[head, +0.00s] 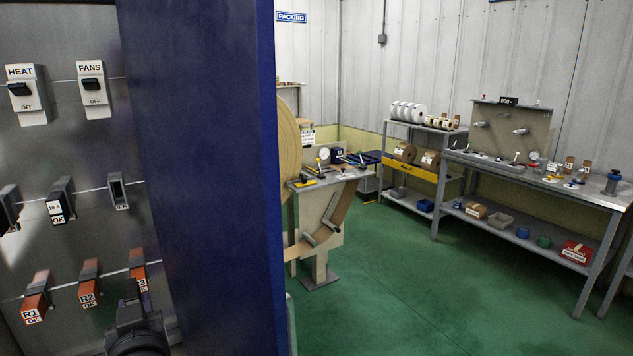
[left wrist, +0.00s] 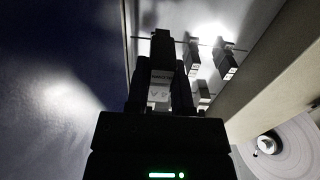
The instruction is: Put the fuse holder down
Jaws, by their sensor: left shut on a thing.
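My left gripper (head: 137,302) shows low in the head view, in front of the panel beside the orange block marked R3 (head: 138,268). In the left wrist view the gripper (left wrist: 162,88) is shut on a dark block with a pale label (left wrist: 158,94), which looks like the fuse holder. The label is too blurred to read. The head view does not show the held block clearly. My right gripper is not in view.
The grey panel (head: 95,145) carries HEAT (head: 26,95) and FANS (head: 93,90) switches and orange blocks R1 (head: 36,298) and R2 (head: 89,284). A blue cabinet wall (head: 215,170) stands right of the panel. Benches (head: 540,180) and green floor lie beyond.

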